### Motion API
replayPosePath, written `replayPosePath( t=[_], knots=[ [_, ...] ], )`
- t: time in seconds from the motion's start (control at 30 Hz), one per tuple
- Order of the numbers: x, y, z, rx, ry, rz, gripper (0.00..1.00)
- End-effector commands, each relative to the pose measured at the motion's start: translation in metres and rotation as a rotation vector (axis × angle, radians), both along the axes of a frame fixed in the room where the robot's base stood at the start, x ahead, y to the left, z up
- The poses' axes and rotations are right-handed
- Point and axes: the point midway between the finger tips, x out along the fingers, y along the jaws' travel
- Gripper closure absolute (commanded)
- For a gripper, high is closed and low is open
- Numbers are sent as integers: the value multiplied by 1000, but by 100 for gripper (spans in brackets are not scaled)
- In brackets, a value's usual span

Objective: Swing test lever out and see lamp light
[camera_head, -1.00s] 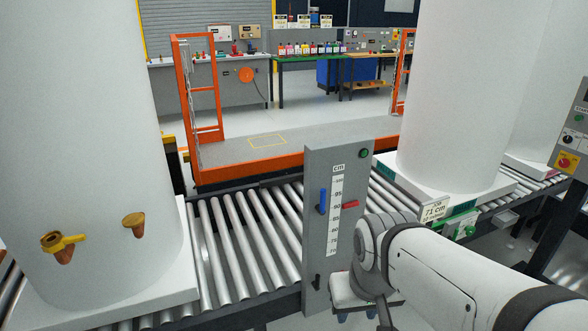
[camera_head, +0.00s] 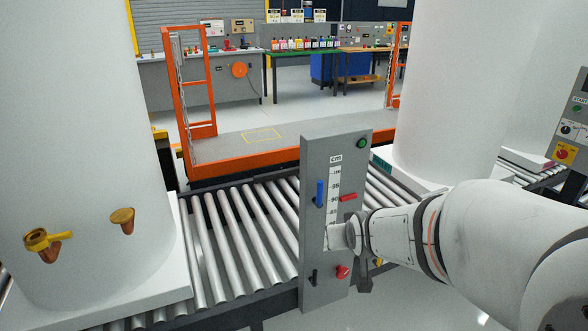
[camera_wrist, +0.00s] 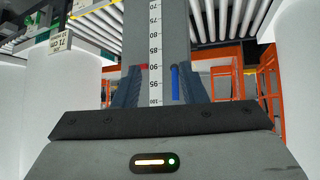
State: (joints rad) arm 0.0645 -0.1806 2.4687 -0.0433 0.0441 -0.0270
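The grey upright panel (camera_head: 313,215) carries a cm scale, a blue pointer (camera_head: 320,193) on the left and a red pointer (camera_head: 348,197) on the right. A dark green round lamp (camera_head: 361,143) near its top looks unlit. A small black lever (camera_head: 313,276) sits low on the panel, and a red knob (camera_head: 342,272) is to its right. Which one is the test lever I cannot tell. In the wrist view my gripper (camera_wrist: 160,78) is open, its two fingers apart on either side of the scale, near the 90 mark.
A large white tank (camera_head: 80,130) with yellow and copper taps stands on the roller conveyor (camera_head: 235,235) at left. Another tank (camera_head: 440,100) stands behind the panel at right. An orange-framed platform (camera_head: 235,160) lies beyond the conveyor. A control box (camera_head: 572,130) is at the right edge.

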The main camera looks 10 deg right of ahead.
Motion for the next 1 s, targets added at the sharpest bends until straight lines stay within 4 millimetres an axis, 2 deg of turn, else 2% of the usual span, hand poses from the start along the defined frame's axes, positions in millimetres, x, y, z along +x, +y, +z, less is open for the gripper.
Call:
replayPosePath(
  t=[0.03, 0.1, 0.2, 0.3, 0.4, 0.6, 0.77, 1.0],
  knots=[
    [20, -1, -10, 2, -71, 5, 62],
    [45, 0, -12, 10, -186, 29, 62],
    [75, 1, -12, 19, -347, 56, 62],
    [95, 3, -12, 36, -490, 85, 62],
    [108, 6, -9, 54, -607, 110, 62],
    [117, 10, -4, 83, -740, 140, 62],
    [129, 12, -1, 88, -762, 146, 62],
    [167, 17, -1, 87, -761, 146, 62]
  ],
)
